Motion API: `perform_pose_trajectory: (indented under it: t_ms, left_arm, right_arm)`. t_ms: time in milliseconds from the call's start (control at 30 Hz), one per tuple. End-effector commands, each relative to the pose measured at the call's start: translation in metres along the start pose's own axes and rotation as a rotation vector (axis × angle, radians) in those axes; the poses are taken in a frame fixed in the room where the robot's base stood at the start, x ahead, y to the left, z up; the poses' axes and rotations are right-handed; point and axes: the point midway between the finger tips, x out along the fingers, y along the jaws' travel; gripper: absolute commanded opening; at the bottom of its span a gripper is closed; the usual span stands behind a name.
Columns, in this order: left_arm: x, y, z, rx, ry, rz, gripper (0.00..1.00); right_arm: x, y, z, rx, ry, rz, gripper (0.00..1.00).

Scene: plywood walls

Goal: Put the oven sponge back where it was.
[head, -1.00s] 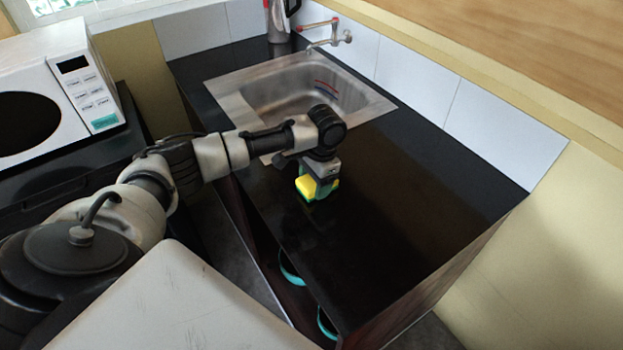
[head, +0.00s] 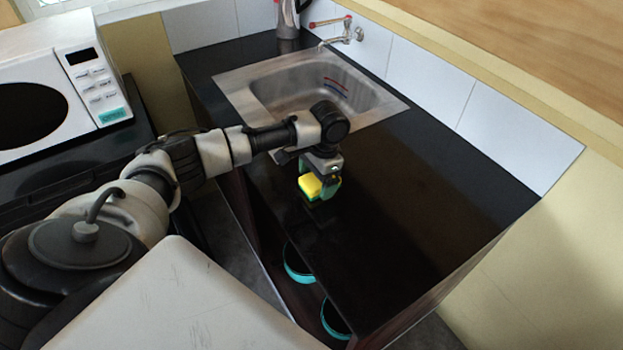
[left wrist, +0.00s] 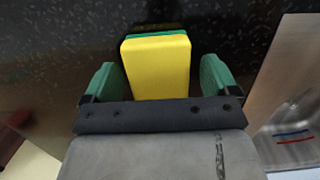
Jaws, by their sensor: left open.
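The yellow and green sponge (head: 310,186) is at the black counter (head: 420,190), in front of the sink. My left gripper (head: 320,190) is over it, pointing down. In the left wrist view the sponge (left wrist: 158,68) lies between the two green fingers of my left gripper (left wrist: 160,80). The fingers are open, with a gap on each side of the sponge. I cannot tell whether the sponge rests fully on the counter. My right gripper is not in view.
A metal sink (head: 310,90) with a tap (head: 345,35) is behind the gripper. A kettle (head: 287,18) stands at the back. A white microwave (head: 85,80) is at the left. Teal-rimmed items (head: 298,265) sit below the counter. The counter's right side is clear.

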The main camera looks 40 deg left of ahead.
Motion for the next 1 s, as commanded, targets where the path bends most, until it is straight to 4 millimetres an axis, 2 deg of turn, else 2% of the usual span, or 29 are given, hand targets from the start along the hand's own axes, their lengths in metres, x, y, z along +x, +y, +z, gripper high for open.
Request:
perform_pose_trajectory:
  t_ms: [300, 500, 700, 1000]
  left_arm:
    - [-0.067, -0.001, -0.002, -0.001, 0.010, 0.001, 0.89]
    - [-0.102, -0.002, -0.001, -0.001, 0.008, 0.001, 0.89]
    - [-0.117, -0.001, -0.001, -0.001, 0.005, 0.002, 0.89]
    - [-0.118, -0.001, -0.001, -0.001, 0.004, 0.002, 0.89]
  right_arm:
    - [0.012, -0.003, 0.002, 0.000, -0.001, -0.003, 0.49]
    - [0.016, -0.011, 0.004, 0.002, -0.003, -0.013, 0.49]
    - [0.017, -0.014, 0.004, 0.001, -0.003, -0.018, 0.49]
    - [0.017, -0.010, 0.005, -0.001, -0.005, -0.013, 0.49]
